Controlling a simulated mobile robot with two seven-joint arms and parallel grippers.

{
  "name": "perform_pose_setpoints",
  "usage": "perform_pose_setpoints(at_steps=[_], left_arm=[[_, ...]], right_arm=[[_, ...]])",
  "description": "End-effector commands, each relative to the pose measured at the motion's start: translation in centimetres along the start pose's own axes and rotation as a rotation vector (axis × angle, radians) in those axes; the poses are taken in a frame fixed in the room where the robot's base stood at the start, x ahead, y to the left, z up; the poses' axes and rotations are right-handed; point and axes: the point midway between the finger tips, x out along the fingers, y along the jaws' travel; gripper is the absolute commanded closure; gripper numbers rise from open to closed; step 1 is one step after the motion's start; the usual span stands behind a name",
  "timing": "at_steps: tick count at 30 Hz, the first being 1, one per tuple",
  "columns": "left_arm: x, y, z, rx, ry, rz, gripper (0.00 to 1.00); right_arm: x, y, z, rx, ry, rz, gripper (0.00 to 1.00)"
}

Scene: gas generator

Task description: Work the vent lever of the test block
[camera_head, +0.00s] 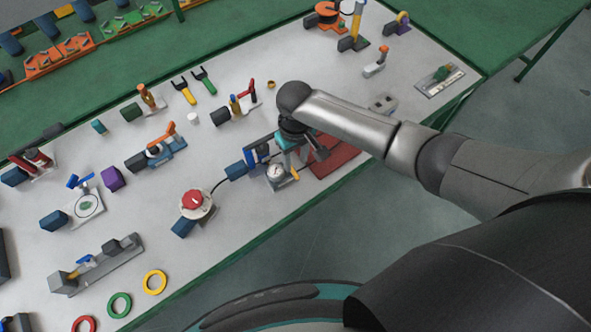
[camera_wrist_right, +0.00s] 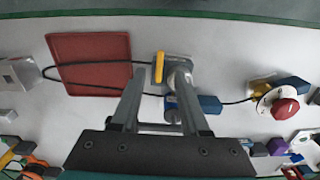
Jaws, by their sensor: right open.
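The test block (camera_head: 276,184) is a small grey unit with a round white gauge, near the front edge of the table. Its yellow vent lever (camera_head: 295,174) shows at its right side. In the right wrist view the yellow lever (camera_wrist_right: 158,67) lies just beyond my fingertips, between their lines, and the block (camera_wrist_right: 185,60) is partly hidden by the right-hand finger. My right gripper (camera_head: 302,152) points down over the block's area; in its wrist view the gripper (camera_wrist_right: 157,88) is open, with nothing held. I cannot tell whether a finger touches the block. My left gripper is out of view.
A red mat (camera_head: 335,158) lies beside the block. A black hose (camera_wrist_right: 90,64) loops over it in the wrist view. A blue block (camera_head: 236,171) and a round unit with a red knob (camera_head: 196,201) stand left. Coloured rings (camera_head: 155,281) lie at the front edge.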

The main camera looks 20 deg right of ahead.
Motion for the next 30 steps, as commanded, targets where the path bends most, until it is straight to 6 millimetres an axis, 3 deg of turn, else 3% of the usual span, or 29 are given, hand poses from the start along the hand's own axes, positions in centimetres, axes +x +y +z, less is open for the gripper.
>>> perform_pose_setpoints(at_steps=[3,10,24,30], left_arm=[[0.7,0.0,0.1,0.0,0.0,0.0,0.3],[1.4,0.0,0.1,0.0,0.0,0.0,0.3],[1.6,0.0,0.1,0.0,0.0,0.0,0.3],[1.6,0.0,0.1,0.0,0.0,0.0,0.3]], right_arm=[[2.4,-0.1,0.0,-0.001,-0.002,0.0,0.55],[5.2,-0.1,0.0,-0.002,0.0,0.0,0.55],[6.0,0.0,-0.1,-0.002,0.002,0.0,0.55],[6.0,0.0,0.0,-0.001,0.002,0.0,0.78]])
